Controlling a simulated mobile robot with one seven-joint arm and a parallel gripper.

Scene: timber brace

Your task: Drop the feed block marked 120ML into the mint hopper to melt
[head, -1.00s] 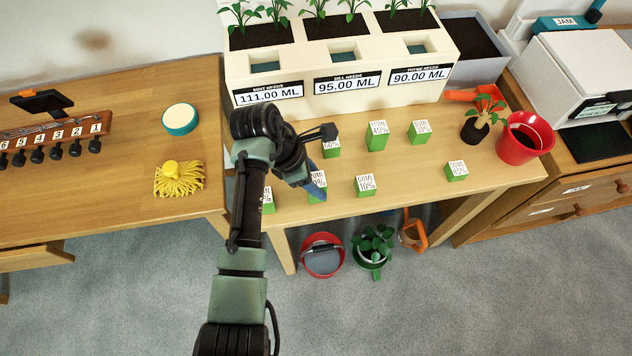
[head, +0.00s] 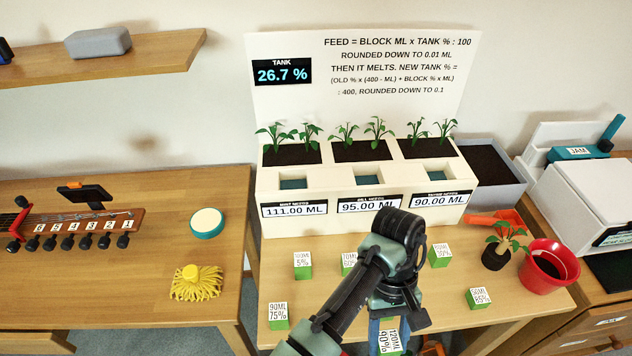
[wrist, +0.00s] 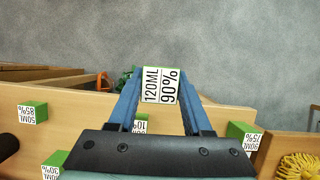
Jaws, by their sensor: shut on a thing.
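A green block with a white top marked 120ML 90% (wrist: 160,86) is between the blue fingertips of my gripper (wrist: 160,97) in the wrist view. My gripper is shut on it. In the head view the held block (head: 389,342) shows at the bottom edge, below my gripper (head: 388,322), over the table's front part. The mint hopper (head: 292,184) is the left teal-floored opening in the cream planter, above the 111.00 ML sign (head: 293,209). My gripper is in front of the planter, to the right of that hopper.
Other green blocks stand on the table: 90ML 75% (head: 278,316), 50ML 85% (head: 478,298) and several more. A red pot (head: 548,268) and small plant (head: 496,258) stand at right. The tank display (head: 282,72) reads 26.7 %. Plants rise behind the hoppers.

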